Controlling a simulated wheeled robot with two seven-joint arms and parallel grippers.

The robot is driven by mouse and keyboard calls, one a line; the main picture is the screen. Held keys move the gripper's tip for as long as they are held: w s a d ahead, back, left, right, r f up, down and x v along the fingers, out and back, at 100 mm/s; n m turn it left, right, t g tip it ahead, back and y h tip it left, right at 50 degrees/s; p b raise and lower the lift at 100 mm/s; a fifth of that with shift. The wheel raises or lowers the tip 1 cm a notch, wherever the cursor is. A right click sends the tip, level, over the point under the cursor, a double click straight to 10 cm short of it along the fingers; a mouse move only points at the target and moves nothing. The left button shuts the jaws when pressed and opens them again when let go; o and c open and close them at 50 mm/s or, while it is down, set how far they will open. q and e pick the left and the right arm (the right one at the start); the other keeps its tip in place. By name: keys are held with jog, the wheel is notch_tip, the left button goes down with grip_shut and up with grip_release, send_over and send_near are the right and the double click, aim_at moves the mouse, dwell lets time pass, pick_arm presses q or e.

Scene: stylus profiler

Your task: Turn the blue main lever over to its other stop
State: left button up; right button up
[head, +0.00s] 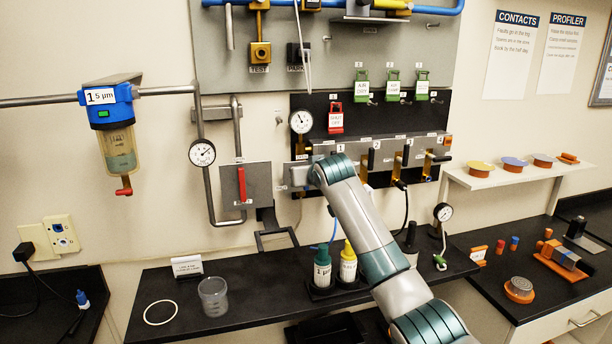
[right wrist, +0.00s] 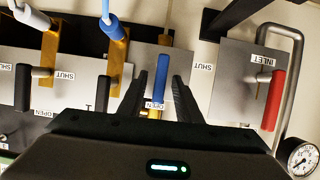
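The blue main lever (right wrist: 160,74) shows in the right wrist view, standing in front of a grey plate with an OPEN label near its lower end and a SHUT label to its right. My right gripper (right wrist: 160,78) has its two dark fingers apart, one on each side of the lever, with a visible gap on both sides. In the head view my right arm (head: 355,210) reaches up to the left end of the valve row and hides the blue lever and the fingers. My left gripper is not in view.
A red inlet lever (head: 241,185) on its grey plate (right wrist: 235,85) is close beside the right gripper. Black-handled valves (head: 405,155) line the row to the right. A gauge (head: 301,121) sits just above. Bottles (head: 322,268) stand on the shelf below.

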jog(key=shift+s+r, duration=0.1)
jog(key=shift+s, duration=0.05)
jog(key=b+v, duration=0.6)
jog(key=v, duration=1.1)
